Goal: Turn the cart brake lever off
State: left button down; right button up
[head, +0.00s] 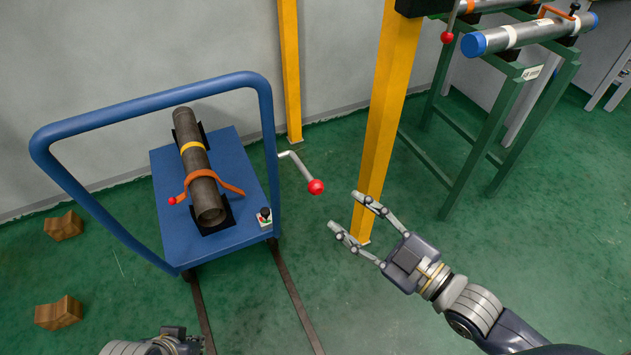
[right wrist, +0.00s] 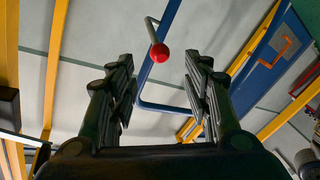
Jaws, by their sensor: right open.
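A grey bent lever with a red ball (head: 316,187) juts out at the right side of the blue cart (head: 170,215), near its handle frame. The red ball also shows in the right wrist view (right wrist: 159,52), between and beyond the fingers. My right gripper (head: 348,213) is open and empty, to the right of and below the ball, apart from it. A small black-knobbed lever (head: 264,214) stands on a coloured plate at the cart's near right corner. My left wrist (head: 178,341) shows at the bottom edge; its fingers are hidden.
A grey pipe (head: 203,190) lies on the cart, with an orange strap (head: 209,178) over it. A yellow post (head: 385,110) stands just beyond my right gripper. A green pipe stand (head: 500,115) is at the right. Wooden blocks (head: 64,226) lie left of the cart.

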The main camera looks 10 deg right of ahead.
aim_at(315, 187)
jog(key=b+x, duration=0.1)
jog(key=x, duration=0.9)
jog(key=shift+a, duration=0.1)
grip_shut()
